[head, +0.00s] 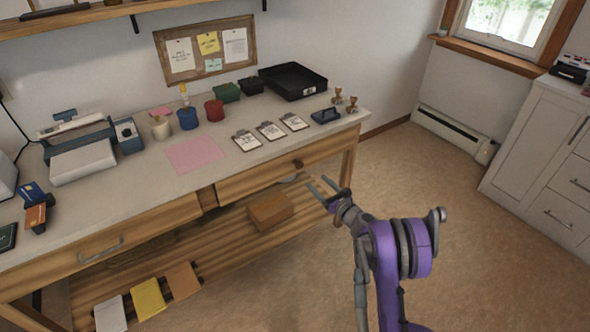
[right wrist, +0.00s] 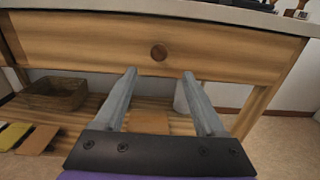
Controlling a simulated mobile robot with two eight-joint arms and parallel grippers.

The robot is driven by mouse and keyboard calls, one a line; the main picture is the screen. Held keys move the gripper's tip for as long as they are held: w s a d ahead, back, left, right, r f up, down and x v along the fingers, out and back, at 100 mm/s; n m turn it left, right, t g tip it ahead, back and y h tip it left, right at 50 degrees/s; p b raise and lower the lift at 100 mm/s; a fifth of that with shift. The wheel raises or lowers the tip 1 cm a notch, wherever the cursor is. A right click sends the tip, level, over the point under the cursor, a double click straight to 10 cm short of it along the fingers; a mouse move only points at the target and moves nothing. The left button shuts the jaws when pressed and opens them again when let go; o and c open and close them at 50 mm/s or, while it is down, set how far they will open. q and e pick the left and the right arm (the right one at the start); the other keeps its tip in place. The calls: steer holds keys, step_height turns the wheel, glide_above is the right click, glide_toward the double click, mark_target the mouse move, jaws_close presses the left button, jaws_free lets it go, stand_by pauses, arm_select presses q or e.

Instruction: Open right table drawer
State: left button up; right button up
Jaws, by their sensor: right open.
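The right table drawer (head: 255,179) is a wooden front under the right half of the long table, and it looks shut. It carries a round brown knob (head: 298,163) near its right part. In the right wrist view the knob (right wrist: 158,52) shows in the middle of the drawer front (right wrist: 90,48). My right gripper (head: 318,183) is open and empty, in front of the drawer and slightly below the knob. In the right wrist view its two fingers (right wrist: 159,73) point at the drawer, one on each side of the knob's line, with the knob just beyond the tips. My left gripper is out of view.
The left drawer (head: 60,264) has a silver bar handle. A lower slatted shelf (head: 215,245) holds a brown box (head: 270,211) and several folders. Clipboards, cups and a black tray (head: 292,80) stand on the tabletop (head: 205,183). Open floor lies right, before the white cabinet (head: 545,150).

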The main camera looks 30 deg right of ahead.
mark_target(300, 166)
steer(key=w, duration=0.6)
steer(key=w+a, duration=0.1)
steer(key=w, duration=0.2)
steer(key=shift+w+b, duration=0.35)
steer(key=shift+b, duration=0.05)
jaws_close()
stand_by(0.9)
